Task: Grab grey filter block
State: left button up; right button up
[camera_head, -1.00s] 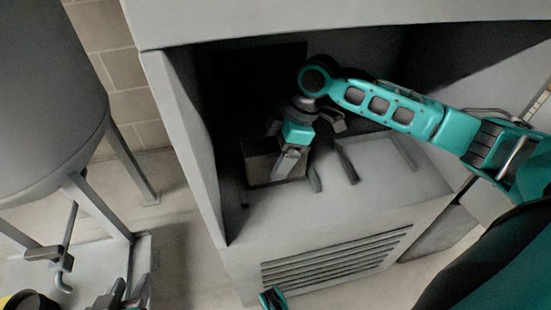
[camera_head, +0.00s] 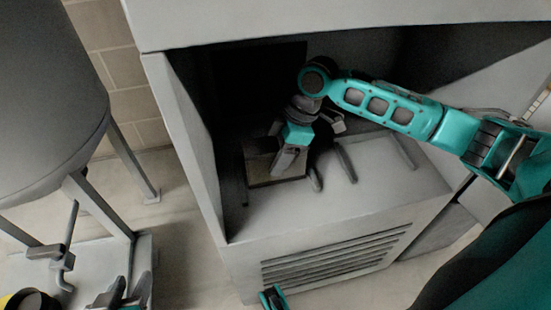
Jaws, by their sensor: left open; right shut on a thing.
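The grey filter block (camera_head: 262,171) is a dark, boxy piece inside the open cabinet, towards its left side. My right gripper (camera_head: 287,166) reaches in from the right and is shut on the block from above. Its fingers and wrist cover part of the block, and shadow hides the back of it. I cannot tell whether the block touches the cabinet floor. My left gripper (camera_head: 133,284) is open and empty at the bottom left, well away from the cabinet, cut off by the lower edge of the view.
The grey cabinet (camera_head: 190,130) has a left side wall and a top panel close around my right arm. Dark rails (camera_head: 345,163) stand on its floor right of the block. A tank (camera_head: 50,90) on legs stands at left. Bare floor lies between tank and cabinet.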

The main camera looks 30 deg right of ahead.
jog(key=c, duration=0.3)
jog(key=shift+c, duration=0.2)
